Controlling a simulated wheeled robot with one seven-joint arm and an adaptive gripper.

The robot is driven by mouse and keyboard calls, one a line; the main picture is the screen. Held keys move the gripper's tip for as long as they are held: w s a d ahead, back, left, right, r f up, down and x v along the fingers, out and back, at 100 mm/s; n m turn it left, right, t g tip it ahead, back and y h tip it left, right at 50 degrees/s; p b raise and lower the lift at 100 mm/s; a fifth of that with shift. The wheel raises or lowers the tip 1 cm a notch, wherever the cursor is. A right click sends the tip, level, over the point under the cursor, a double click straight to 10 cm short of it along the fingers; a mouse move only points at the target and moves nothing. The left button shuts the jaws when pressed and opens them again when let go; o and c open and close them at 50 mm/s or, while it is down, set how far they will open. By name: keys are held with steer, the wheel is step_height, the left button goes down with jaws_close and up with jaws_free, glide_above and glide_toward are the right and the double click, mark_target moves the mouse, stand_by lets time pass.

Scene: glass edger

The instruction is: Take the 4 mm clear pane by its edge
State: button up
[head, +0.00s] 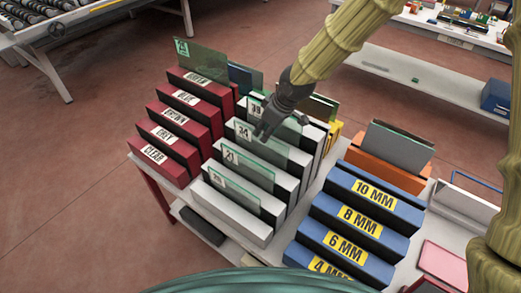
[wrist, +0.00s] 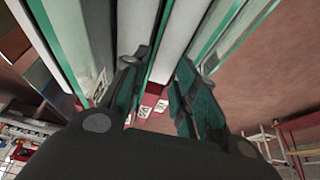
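Several clear greenish panes with number labels stand upright in the white slotted rack (head: 230,205). One is the front pane (head: 248,168), one the pane labelled 34 (head: 262,146). I cannot tell which is the 4 mm clear one. My gripper (head: 264,131) points down at the upper edge of the pane labelled 34 and partly covers it. In the wrist view my gripper (wrist: 160,66) has its fingers apart, with a white rack bar and a thin green pane edge (wrist: 158,40) showing between them. Contact with the glass cannot be told.
Red blocks (head: 170,138) labelled by tint stand left of the white rack. Blue blocks (head: 365,215) labelled 10, 8, 6 and 4 MM stand to the right. An orange holder (head: 375,172) with panes is behind them. Neighbouring panes stand close on both sides.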

mark_target(260, 137)
steer(key=w+f, duration=0.1)
steer(key=f, duration=0.1)
steer(key=w+f+p, duration=0.1)
steer(key=w, duration=0.1)
steer(key=shift+w+a+f, duration=0.15)
steer(key=shift+a+f, duration=0.2)
steer(key=shift+a, duration=0.05)
steer(key=shift+a+f+p, duration=0.15)
steer(key=shift+f+p, duration=0.15)
steer(key=shift+p, duration=0.15)
steer(key=shift+s+a+f+p, duration=0.35)
steer(key=shift+s+f, duration=0.25)
steer(key=shift+w+f, duration=0.65)
steer(key=shift+f, duration=0.05)
steer(key=shift+s+r, duration=0.3)
steer(key=shift+s, duration=0.05)
steer(key=shift+c, duration=1.4)
steer(key=c, duration=0.3)
steer(key=shift+w, duration=0.1)
jaws_close()
